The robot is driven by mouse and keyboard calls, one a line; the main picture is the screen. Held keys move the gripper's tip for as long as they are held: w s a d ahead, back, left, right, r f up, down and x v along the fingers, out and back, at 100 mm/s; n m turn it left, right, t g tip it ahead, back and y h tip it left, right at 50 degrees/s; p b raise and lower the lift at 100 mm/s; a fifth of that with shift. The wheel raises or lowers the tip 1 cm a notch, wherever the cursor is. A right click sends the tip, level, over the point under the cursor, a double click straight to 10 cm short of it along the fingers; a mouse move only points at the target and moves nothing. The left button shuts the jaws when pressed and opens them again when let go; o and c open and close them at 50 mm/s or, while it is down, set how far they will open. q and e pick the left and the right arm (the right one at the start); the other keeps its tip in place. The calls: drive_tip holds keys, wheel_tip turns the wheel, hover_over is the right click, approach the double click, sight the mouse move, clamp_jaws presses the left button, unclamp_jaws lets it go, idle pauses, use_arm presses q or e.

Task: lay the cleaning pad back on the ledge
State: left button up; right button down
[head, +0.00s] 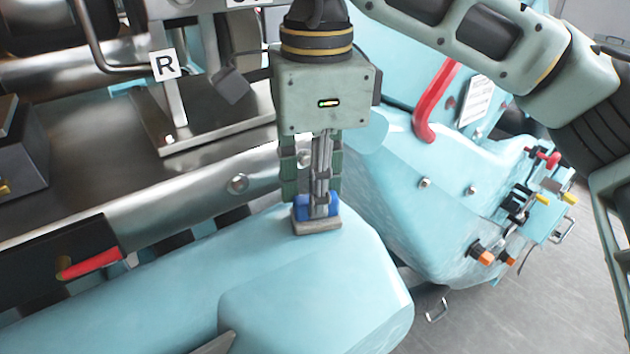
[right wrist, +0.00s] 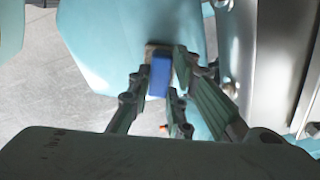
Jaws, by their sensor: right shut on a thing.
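The cleaning pad (head: 318,224) has a blue grip on top and a grey-brown base. In the head view it is at the end of the rounded light-blue ledge (head: 300,280), upright with its base down. I cannot tell whether the base touches the ledge or is just above it. My right gripper (head: 317,205) points down and is shut on the pad's blue grip. In the right wrist view the blue grip (right wrist: 159,76) shows between the fingers (right wrist: 158,88), over the light-blue surface. My left gripper is not in view.
A metal plate with an "R" label (head: 165,65) stands at the upper left. A red handle (head: 433,100) rises behind the gripper. A red lever (head: 92,262) is at the lower left. Coloured valves (head: 530,205) sit at the right, above grey floor (head: 490,320).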

drive_tip(key=c, duration=1.6)
unclamp_jaws()
wheel_tip(320, 180, up, 8)
drive_tip(key=shift+s+f+b, duration=0.1)
drive_tip(key=shift+f+b, duration=0.05)
drive_tip(key=shift+b, duration=0.5)
